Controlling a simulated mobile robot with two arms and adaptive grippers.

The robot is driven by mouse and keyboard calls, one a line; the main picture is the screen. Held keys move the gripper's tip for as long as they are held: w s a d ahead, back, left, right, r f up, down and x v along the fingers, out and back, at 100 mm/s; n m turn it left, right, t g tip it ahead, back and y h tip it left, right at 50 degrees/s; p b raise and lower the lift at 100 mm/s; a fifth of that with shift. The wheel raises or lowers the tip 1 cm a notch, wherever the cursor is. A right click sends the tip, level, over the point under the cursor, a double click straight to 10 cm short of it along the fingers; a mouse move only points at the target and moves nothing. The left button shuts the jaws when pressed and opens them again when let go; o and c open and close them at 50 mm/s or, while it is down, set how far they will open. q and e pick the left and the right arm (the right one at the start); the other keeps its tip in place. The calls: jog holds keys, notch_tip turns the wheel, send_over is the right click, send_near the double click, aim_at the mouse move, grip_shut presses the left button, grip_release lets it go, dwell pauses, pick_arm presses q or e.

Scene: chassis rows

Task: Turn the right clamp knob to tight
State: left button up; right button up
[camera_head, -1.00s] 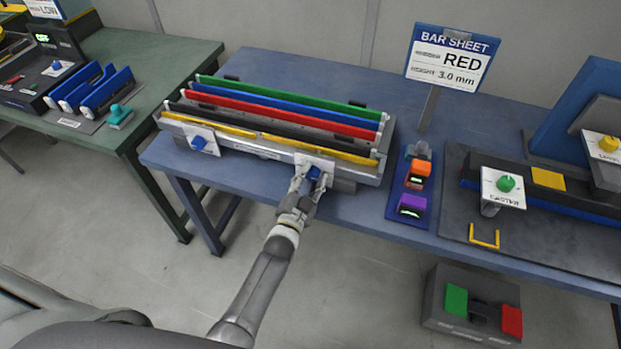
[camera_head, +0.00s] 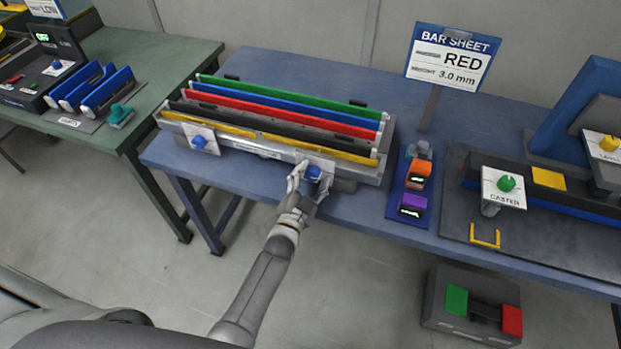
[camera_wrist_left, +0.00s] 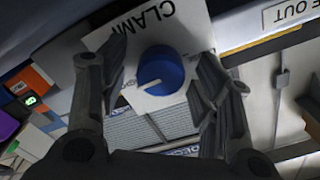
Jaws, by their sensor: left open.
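The right clamp knob (camera_head: 314,172) is a blue round knob on a white plate at the front right of the bar fixture (camera_head: 270,152). In the left wrist view the knob (camera_wrist_left: 161,70) carries a white pointer line, and the plate (camera_wrist_left: 160,30) reads CLAMP. My left gripper (camera_head: 308,182) is open at the knob. In the left wrist view its fingers (camera_wrist_left: 160,85) stand on either side of the knob, with gaps visible, so it does not hold it. The left clamp knob (camera_head: 198,142) is blue too, on its own white plate. My right gripper is not in view.
Green, blue, red, black and yellow bars lie along the fixture. A sign (camera_head: 452,57) reads RED, 3.0 mm. Orange (camera_head: 418,174) and purple (camera_head: 413,204) blocks stand to the right. A green caster knob (camera_head: 506,184) is further right.

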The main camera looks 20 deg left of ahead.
pick_arm(q)
jog(key=shift+s, duration=0.1)
jog(key=s, duration=1.2)
jog(key=shift+a, duration=0.2)
jog(key=shift+w, duration=0.1)
jog(key=s+f+n+g, duration=0.1)
jog(key=s+f+g, duration=0.45)
jog(key=f, duration=0.85)
jog(key=s+f+n+g, duration=0.25)
jog(key=s+f, duration=0.65)
jog(key=f, duration=0.5)
jog(key=s+a+f+g, duration=0.2)
jog(key=s+f+g, duration=0.1)
jog(key=s, duration=0.5)
jog(key=s+a+f+n+g, duration=0.1)
jog(key=s+a+f+g, duration=0.1)
jog(key=s+f, duration=0.3)
jog(key=s+a+f+g+b, duration=0.1)
jog(key=s+f+g, duration=0.3)
jog(key=s, duration=0.8)
jog(key=shift+a+f+n+y, duration=0.3)
jog(key=shift+a+f+n, duration=0.05)
jog(key=shift+a+f, duration=0.2)
